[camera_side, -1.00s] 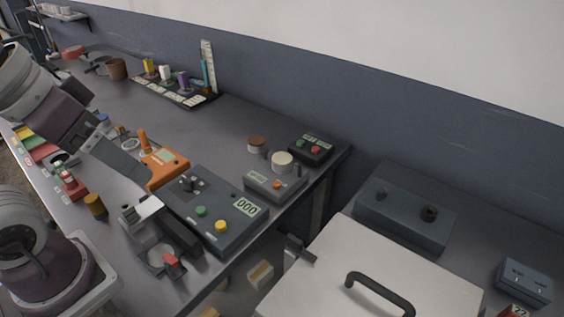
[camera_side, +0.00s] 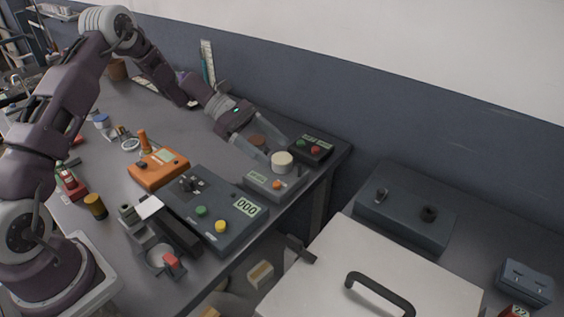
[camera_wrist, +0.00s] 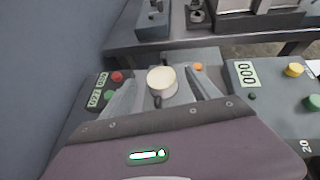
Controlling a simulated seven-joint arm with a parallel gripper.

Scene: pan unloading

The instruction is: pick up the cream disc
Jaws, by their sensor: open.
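The cream disc (camera_side: 282,157) sits on top of the small grey scale (camera_side: 268,188) near the table's right edge. In the wrist view the cream disc (camera_wrist: 161,77) shows centred between my two fingers. My gripper (camera_side: 272,148) is open, tilted down from the upper left, with its fingertips close to the disc. In the wrist view the gripper (camera_wrist: 162,80) has nothing clamped in it; I cannot tell whether the tips are level with the disc or short of it.
A black box with red and green buttons (camera_side: 311,148) stands just behind the disc. A larger grey box with a number display (camera_side: 225,205) and an orange meter (camera_side: 158,168) lie to the left. The wall runs close behind the table.

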